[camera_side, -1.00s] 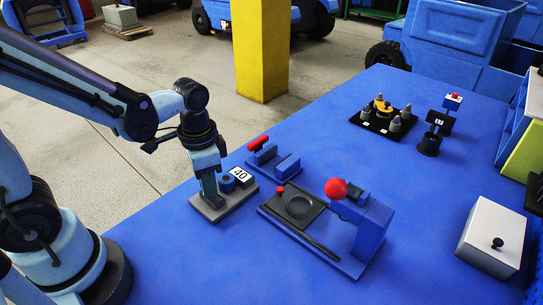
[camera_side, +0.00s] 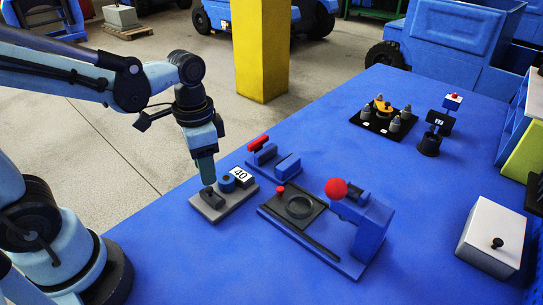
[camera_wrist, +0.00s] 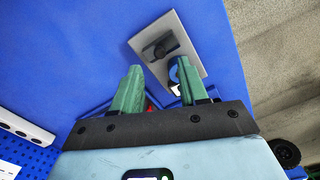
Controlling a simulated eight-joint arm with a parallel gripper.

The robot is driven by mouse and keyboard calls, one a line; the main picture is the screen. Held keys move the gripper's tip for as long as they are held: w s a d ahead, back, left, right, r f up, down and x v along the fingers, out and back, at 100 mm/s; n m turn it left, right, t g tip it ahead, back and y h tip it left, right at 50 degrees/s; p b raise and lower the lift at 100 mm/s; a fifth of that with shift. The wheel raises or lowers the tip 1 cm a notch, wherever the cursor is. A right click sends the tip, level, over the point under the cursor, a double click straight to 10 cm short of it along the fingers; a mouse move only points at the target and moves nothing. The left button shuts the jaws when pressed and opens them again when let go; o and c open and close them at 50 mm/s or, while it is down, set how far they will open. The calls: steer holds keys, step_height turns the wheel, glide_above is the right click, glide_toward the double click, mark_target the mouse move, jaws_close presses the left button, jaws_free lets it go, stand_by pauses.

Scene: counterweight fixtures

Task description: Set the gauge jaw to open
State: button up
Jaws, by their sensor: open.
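A grey plate (camera_side: 225,205) on the blue table carries a dark lever or block (camera_side: 211,197), a blue round part (camera_side: 227,183) and a white tile reading 40 (camera_side: 240,176). Beside it, a blue fixture (camera_side: 285,166) has two upright blocks and a red handle (camera_side: 258,143). I cannot tell for sure which is the gauge jaw. My gripper (camera_side: 206,182) is open and empty, just above the dark piece. In the wrist view the green fingers (camera_wrist: 159,88) are apart, with the grey plate (camera_wrist: 192,42), dark piece (camera_wrist: 161,47) and blue part (camera_wrist: 174,72) beyond them.
A blue press-like fixture with a red ball (camera_side: 336,188) stands to the right. A black plate with grey pegs (camera_side: 382,122), a small black stand (camera_side: 430,145) and a white box (camera_side: 493,235) are farther off. The table's front is clear.

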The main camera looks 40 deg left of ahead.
mark_target(209, 188)
step_height(209, 188, up, 7)
steer(key=shift+r, duration=0.2)
stand_by(0.3)
steer(key=shift+w+a+f+n+t, duration=0.25)
steer(key=shift+f+n+t, duration=0.4)
steer(key=shift+t, duration=0.55)
steer(key=shift+w+a+f+n+t, duration=0.15)
steer(key=shift+a+f+n+t, duration=0.15)
steer(key=shift+n+t, duration=0.7)
steer(key=shift+w+a+f+n+t, duration=0.2)
steer(key=shift+f+n+t, duration=0.35)
steer(key=shift+t, duration=0.85)
